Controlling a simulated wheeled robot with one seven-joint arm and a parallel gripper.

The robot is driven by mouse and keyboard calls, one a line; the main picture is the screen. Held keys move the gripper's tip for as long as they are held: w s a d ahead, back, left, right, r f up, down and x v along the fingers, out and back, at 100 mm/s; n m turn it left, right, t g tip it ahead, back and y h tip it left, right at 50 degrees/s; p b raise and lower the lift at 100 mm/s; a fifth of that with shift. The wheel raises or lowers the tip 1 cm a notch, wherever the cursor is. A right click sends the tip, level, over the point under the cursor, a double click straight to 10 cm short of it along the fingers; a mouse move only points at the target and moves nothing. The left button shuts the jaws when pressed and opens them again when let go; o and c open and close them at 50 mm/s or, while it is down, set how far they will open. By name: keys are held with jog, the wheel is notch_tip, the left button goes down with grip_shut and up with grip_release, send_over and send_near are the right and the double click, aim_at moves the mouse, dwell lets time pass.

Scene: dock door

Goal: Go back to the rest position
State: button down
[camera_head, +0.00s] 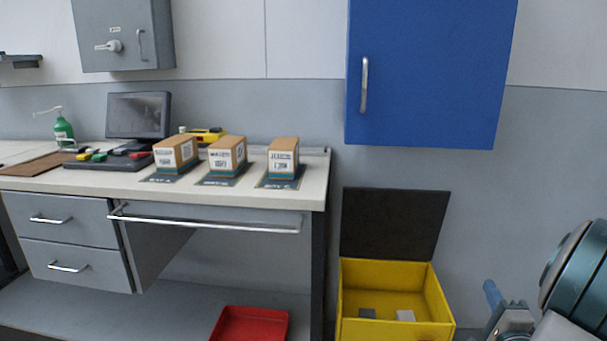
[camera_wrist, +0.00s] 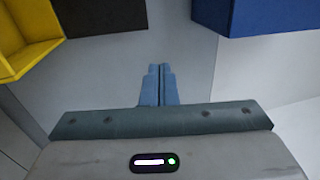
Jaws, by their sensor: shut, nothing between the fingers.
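My gripper (camera_wrist: 160,68) shows in the wrist view with its two blue fingers together and nothing between them. It points at the bare grey wall. In the head view, part of my gripper (camera_head: 490,291) shows at the lower right, beside the open yellow bin (camera_head: 440,310). The fingertips are only partly visible there. My gripper is apart from the bin and from the blue cabinet (camera_head: 430,75) above.
A desk (camera_head: 314,195) carries three boxed parcels (camera_head: 283,158) on dark mats, a monitor (camera_head: 138,115) and a green bottle (camera_head: 64,131). Its bar handle (camera_head: 210,224) sticks out in front. A red tray (camera_head: 250,325) is below. The wall between cabinet and bin is clear.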

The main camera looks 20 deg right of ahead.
jog(key=w+a+r+n+g+y+p, duration=0.3)
jog(key=w+a+r+n+g+p, duration=0.6)
jog(key=w+a+p, duration=0.4)
jog(key=s+a+r+n+g+y+p, duration=0.2)
jog(key=s+a+r+n+p, duration=0.1)
jog(key=a, duration=0.6)
jog(key=s+a+r+n+g+y+p, duration=0.2)
jog(key=s+a+r+n, duration=0.3)
jog(key=a, duration=0.4)
jog(key=s+a+r+n+g+y+p, duration=0.1)
jog(key=s+a+r+n+p, duration=0.3)
jog(key=a, duration=0.5)
jog(key=s+n+g+p, duration=0.1)
jog(key=s+n, duration=0.1)
jog(key=s, duration=0.1)
jog(key=shift+a+y, duration=0.2)
jog(key=shift+y, duration=0.2)
